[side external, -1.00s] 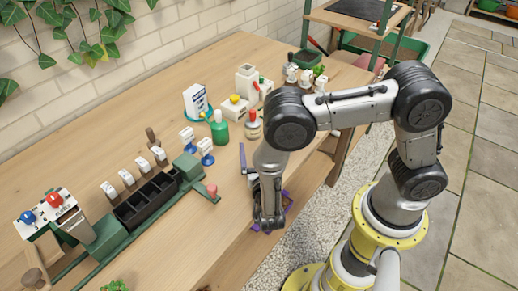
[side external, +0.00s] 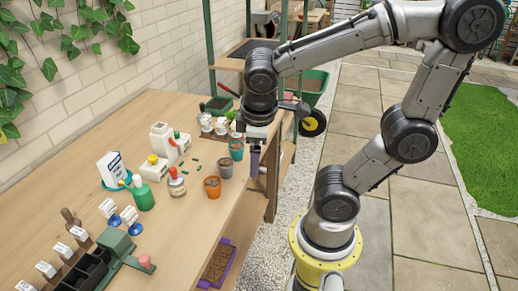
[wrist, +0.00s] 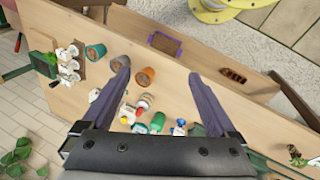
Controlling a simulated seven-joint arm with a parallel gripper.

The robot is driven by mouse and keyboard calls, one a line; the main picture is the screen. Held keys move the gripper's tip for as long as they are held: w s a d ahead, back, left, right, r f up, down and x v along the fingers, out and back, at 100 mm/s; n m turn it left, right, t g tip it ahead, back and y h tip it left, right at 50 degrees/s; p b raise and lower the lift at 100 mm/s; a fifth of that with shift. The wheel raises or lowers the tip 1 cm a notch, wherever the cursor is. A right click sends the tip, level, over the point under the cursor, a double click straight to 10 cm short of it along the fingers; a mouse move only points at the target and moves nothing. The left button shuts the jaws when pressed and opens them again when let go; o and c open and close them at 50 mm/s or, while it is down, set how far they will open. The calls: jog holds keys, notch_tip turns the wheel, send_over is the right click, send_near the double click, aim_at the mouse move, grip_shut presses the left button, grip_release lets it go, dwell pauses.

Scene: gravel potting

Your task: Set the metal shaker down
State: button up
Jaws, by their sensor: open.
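The metal shaker (side external: 176,187), a small silvery container with a red top, stands upright on the wooden bench, right of the green bottle (side external: 143,195). It also shows in the wrist view (wrist: 143,103), between and below my fingers. My gripper (side external: 255,172) hangs fingers-down near the bench's right edge, beyond the pots and well apart from the shaker. In the wrist view my gripper (wrist: 159,72) has its two dark fingers spread wide, with nothing held between them.
An orange pot (side external: 212,188), a grey pot (side external: 225,168) and a teal pot (side external: 236,150) stand near my gripper. White-labelled containers (side external: 222,126) stand behind. The bench's front middle is clear.

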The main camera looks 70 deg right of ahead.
jog(key=a+r+m+t+y, duration=0.1)
jog(key=s+a+r+m+t+y, duration=0.2)
jog(key=a+r+t, duration=0.1)
jog(key=shift+s, duration=0.1)
